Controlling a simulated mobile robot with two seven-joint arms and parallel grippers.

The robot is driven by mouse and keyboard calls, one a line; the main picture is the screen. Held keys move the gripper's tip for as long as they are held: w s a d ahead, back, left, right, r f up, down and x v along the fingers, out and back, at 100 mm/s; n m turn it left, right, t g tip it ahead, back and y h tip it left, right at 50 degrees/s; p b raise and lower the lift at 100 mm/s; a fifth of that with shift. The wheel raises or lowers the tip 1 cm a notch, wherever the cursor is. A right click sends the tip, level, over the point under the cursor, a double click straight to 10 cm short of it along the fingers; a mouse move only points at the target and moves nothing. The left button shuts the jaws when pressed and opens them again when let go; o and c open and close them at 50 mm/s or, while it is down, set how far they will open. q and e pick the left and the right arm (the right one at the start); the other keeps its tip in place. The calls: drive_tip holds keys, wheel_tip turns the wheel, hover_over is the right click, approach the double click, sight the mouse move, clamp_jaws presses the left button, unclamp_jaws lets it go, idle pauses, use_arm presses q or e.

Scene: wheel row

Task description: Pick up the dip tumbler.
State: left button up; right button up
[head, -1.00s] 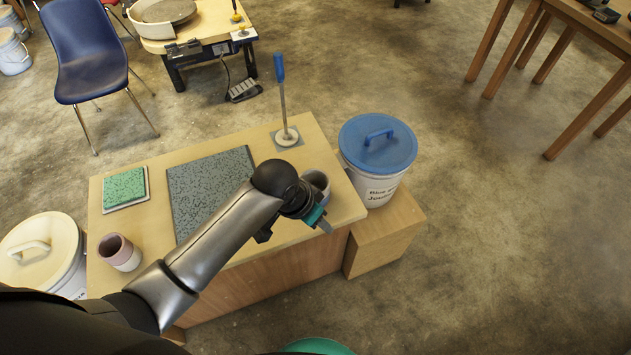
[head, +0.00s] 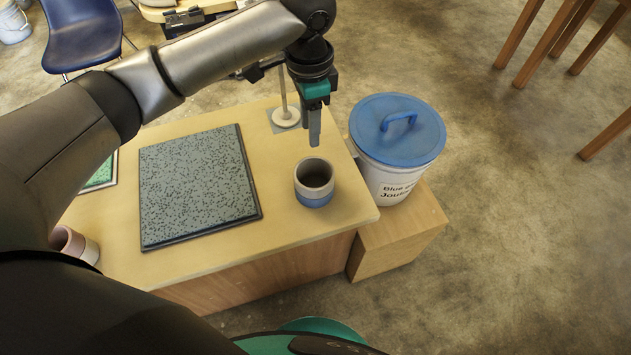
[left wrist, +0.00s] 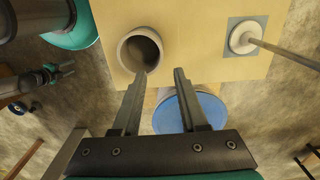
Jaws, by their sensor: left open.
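A tumbler with a grey upper part and a blue lower band (head: 314,190) stands upright on the wooden bench, near its right end. It also shows in the left wrist view (left wrist: 140,52), mouth towards the camera. My left gripper (head: 314,130) is open and empty, pointing down just above and behind the tumbler in the head view. In the left wrist view its two fingertips (left wrist: 160,74) are apart, with the tumbler just beyond the left one. A second, pinkish cup (head: 72,242) is at the bench's left, partly hidden by my arm. What looks like my right gripper (left wrist: 48,76) is small and unclear.
A speckled grey slab (head: 195,185) lies left of the tumbler. Behind it a rod stands on a round white base (head: 286,118). A bucket with a blue lid (head: 398,130) stands right of the bench on a wooden block (head: 395,240). Bare bench top surrounds the tumbler.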

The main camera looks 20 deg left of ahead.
use_arm(q)
drive_tip(key=b, duration=0.2)
hover_over(308, 175)
wheel_tip(308, 175, down, 6)
drive_tip(key=shift+w+d+f+b, duration=0.15)
drive_tip(key=shift+f+b, duration=0.3)
drive_tip(key=shift+f, duration=0.4)
drive_tip(key=shift+d+f+b, duration=0.1)
drive_tip(key=shift+f+b, duration=0.3)
drive_tip(key=shift+f, duration=0.4)
drive_tip(key=shift+a+f+b, duration=0.2)
drive_tip(key=shift+f+b, duration=0.55)
drive_tip(key=shift+f, duration=0.35)
drive_tip(key=shift+f+b, duration=0.5)
drive_tip(key=shift+f, duration=0.5)
use_arm(e)
drive_tip(key=w+a+r, duration=0.7)
drive_tip(key=w, duration=0.2)
drive_tip(key=shift+w+r+y, duration=0.2)
drive_tip(key=shift+r+y, duration=0.05)
drive_tip(key=shift+y, duration=0.15)
use_arm(q)
clamp_jaws()
